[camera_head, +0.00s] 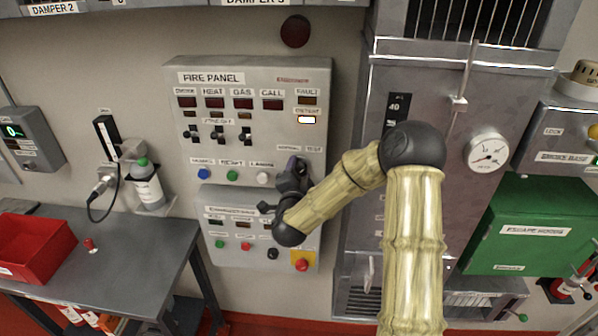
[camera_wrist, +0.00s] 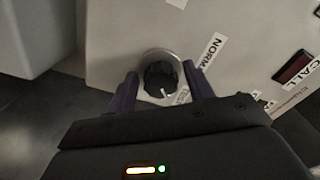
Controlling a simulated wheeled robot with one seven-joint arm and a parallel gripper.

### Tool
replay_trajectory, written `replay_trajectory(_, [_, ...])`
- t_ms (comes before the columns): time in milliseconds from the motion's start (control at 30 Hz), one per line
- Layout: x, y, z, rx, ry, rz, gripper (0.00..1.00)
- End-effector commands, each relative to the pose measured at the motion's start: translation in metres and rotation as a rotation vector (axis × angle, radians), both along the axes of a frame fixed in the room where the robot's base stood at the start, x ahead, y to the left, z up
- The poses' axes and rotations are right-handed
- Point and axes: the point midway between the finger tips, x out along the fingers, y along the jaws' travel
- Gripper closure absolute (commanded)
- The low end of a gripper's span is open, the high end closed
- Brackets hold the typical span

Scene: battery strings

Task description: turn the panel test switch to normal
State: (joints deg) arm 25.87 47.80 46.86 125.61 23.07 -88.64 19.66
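The panel test switch (camera_wrist: 160,78) is a round black knob in a pale ring, with a white pointer mark at its lower edge in the wrist view. The mark points toward a small, partly hidden label (camera_wrist: 182,97). A label starting "NORM" (camera_wrist: 209,50) lies to the upper right of the knob. My gripper (camera_wrist: 160,82) is open, with its two purple fingers on either side of the knob and small gaps showing. In the head view, my gripper (camera_head: 293,172) is at the lower right of the fire panel (camera_head: 270,120) and hides the knob.
A lower panel (camera_head: 210,262) with buttons sits below the fire panel. A grey duct cabinet (camera_head: 360,190) with a gauge (camera_head: 486,153) stands to the right. A grey bench (camera_head: 120,268) with a red bin (camera_head: 42,248) is at left.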

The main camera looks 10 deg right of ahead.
Motion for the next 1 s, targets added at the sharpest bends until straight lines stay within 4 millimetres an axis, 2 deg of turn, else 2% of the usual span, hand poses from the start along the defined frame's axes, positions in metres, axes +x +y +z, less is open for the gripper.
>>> replay_trajectory(33, [-0.0001, 0.0000, 0.0000, 0.000, 0.000, 0.000, 0.58])
replay_trajectory(200, [-0.0002, 0.0001, 0.0000, 0.000, 0.000, 0.000, 0.90])
replay_trajectory(633, [-0.0005, 0.0003, -0.0016, -0.051, 0.017, 0.000, 0.90])
replay_trajectory(1000, [-0.0008, 0.0009, -0.0038, -0.273, 0.086, 0.002, 0.90])
